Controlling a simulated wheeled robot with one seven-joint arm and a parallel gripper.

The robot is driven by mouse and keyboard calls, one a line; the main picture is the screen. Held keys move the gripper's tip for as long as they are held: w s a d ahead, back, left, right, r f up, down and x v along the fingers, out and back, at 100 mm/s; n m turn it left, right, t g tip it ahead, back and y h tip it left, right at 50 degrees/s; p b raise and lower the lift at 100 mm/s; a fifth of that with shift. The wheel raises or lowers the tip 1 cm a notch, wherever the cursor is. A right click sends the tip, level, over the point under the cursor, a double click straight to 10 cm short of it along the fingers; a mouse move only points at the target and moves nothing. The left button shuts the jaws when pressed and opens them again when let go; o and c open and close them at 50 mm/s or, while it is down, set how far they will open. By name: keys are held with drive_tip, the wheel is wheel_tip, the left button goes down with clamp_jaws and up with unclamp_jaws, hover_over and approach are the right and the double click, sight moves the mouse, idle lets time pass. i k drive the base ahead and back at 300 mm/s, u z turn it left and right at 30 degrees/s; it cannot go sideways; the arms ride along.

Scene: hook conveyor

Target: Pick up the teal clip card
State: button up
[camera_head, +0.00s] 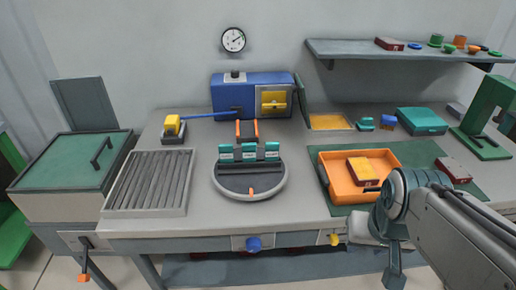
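Three teal cards, each with a pale band, stand side by side on a round grey stand at the middle of the table: left card (226,153), middle card (249,153), right card (272,151). Grey uprights stand against them. I cannot tell which is the clip card. The round stand (232,187) has an orange marker at its front. My gripper (394,278) hangs at the lower right, in front of the table edge and well apart from the cards. Its fingers are seen edge-on, so its opening does not show.
An orange tray (341,190) with a yellow-topped box (372,170) lies between the stand and my arm. A ribbed grey tray (150,182) is at left. A blue machine (231,97) stands behind. A teal case (421,121) and small teal item (365,124) are at back right.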

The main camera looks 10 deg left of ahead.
sight(272, 154)
drive_tip(key=u, duration=0.85)
drive_tip(key=k, duration=1.05)
drive_tip(key=u, duration=0.95)
drive_tip(key=i, duration=1.5)
drive_tip(key=z, duration=1.35)
drive_tip(key=i, duration=0.5)
drive_tip(key=z, duration=0.6)
